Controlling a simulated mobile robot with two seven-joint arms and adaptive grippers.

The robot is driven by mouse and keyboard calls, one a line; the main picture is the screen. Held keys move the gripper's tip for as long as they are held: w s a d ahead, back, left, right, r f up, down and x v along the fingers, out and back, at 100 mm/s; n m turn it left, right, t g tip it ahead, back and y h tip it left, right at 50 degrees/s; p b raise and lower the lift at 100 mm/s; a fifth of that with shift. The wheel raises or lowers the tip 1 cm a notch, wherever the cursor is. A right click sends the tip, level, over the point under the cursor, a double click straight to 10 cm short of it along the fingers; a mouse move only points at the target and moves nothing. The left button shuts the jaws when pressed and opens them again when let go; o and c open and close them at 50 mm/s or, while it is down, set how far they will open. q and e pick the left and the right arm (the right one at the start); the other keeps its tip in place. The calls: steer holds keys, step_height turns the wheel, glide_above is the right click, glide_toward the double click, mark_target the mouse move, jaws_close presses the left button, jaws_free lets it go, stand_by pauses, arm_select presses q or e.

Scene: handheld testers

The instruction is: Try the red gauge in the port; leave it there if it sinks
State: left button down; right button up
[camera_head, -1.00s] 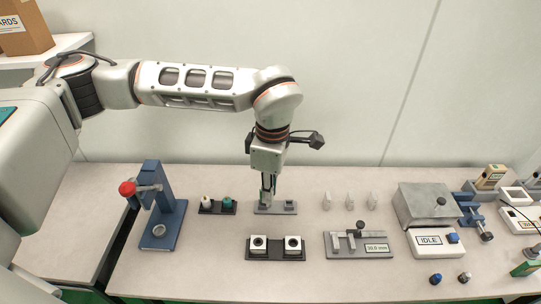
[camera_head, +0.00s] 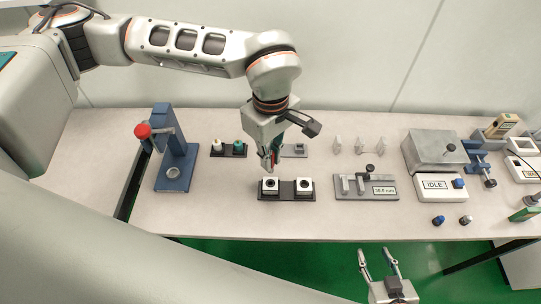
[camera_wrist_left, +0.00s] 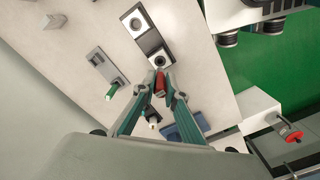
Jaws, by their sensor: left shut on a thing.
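My left gripper (camera_head: 269,163) is shut on the red gauge (camera_wrist_left: 160,84). Only a little red (camera_head: 275,157) shows between the fingers in the head view. It is just behind and above the left of two white blocks (camera_head: 270,186) on a dark base. Each block has a round dark port; the near block (camera_wrist_left: 159,48) and the far one (camera_wrist_left: 130,22) show in the left wrist view. The gauge's lower end is hidden, and I cannot tell whether it touches the block. My right gripper (camera_head: 377,257) is open and empty, in front of the table.
Behind stand a dark tray (camera_head: 228,155) with white and teal pieces and a grey plate (camera_head: 294,150). A blue press (camera_head: 172,170) stands left. A fixture marked 10.0 mm (camera_head: 366,190) and an IDLE box (camera_head: 437,187) stand right.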

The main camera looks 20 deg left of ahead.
mark_target(270, 172)
arm_select(q)
steer(key=shift+f+b, duration=1.55)
steer(key=shift+f, duration=0.85)
steer(key=shift+f+b, duration=0.45)
steer(key=shift+f, duration=0.15)
steer(key=shift+r, duration=0.15)
stand_by(0.5)
steer(key=shift+r+p, duration=0.3)
steer(key=shift+r, duration=0.05)
steer(key=shift+f+b, duration=0.35)
steer(key=shift+f, duration=0.2)
stand_by(1.5)
